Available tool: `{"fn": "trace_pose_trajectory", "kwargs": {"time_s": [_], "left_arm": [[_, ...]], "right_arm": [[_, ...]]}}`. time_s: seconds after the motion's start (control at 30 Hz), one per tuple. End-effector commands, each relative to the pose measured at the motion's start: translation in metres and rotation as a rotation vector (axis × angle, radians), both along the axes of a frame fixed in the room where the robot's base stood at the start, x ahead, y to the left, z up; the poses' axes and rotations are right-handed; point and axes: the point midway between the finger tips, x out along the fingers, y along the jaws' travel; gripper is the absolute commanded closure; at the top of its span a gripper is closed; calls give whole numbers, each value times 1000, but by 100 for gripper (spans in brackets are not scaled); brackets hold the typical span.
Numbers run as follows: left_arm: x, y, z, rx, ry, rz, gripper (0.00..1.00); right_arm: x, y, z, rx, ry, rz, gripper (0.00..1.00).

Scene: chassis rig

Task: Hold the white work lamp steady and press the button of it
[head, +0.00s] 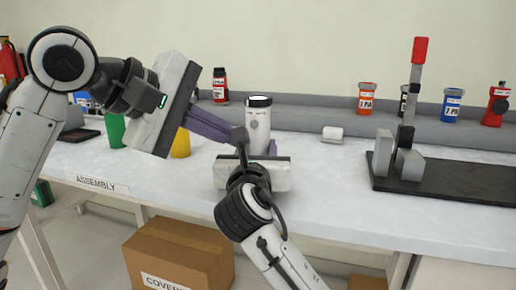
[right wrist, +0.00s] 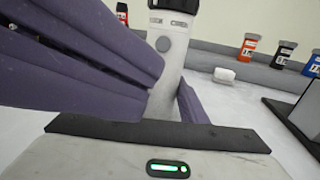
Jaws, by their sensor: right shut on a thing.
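The white work lamp (head: 258,128) stands upright on the bench, with a black-rimmed top; it also shows in the right wrist view (right wrist: 176,60). Its round grey button (right wrist: 163,44) faces me on the upper body. My right gripper (head: 257,150) is shut on the lamp's lower body, one purple finger showing on its right side in the right wrist view. My left gripper (head: 241,135) reaches in from the left, its purple fingers together, tips just left of and below the button. Whether the tips touch the lamp, I cannot tell. The left fingers hide part of the lamp's lower left side.
A green can (head: 113,131) and a yellow can (head: 181,144) stand behind my left arm. A small white block (head: 332,134) lies right of the lamp. A black plate (head: 450,183) with a red-handled clamp (head: 419,50) is at right. Several bottles line the back ledge (head: 310,116).

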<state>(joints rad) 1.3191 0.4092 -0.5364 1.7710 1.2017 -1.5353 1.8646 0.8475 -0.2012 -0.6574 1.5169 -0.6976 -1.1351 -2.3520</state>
Motion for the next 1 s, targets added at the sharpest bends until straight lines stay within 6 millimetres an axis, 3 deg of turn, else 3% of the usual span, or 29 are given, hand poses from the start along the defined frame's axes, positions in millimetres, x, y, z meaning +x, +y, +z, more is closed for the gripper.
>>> {"fn": "trace_pose_trajectory", "kwargs": {"time_s": [0.17, 0.2, 0.3, 0.67, 0.77, 1.0], "left_arm": [[0, 0, 0, 0, 0, 0, 100], [0, 0, 0, 0, 0, 0, 100], [0, 0, 0, 0, 0, -1, 100], [0, 0, 0, 0, 0, -1, 100], [0, 0, 0, 0, 0, -1, 100], [0, 0, 0, 0, 0, -1, 100]], "right_arm": [[0, 0, -1, 0, 2, 0, 92], [0, 0, -1, 0, 2, 0, 58], [0, 0, -1, 0, 2, 0, 41], [-3, 0, 0, 0, 0, 1, 39], [-14, 2, 0, 0, -1, 1, 39], [-64, 5, -1, 1, 0, 3, 39]]}}
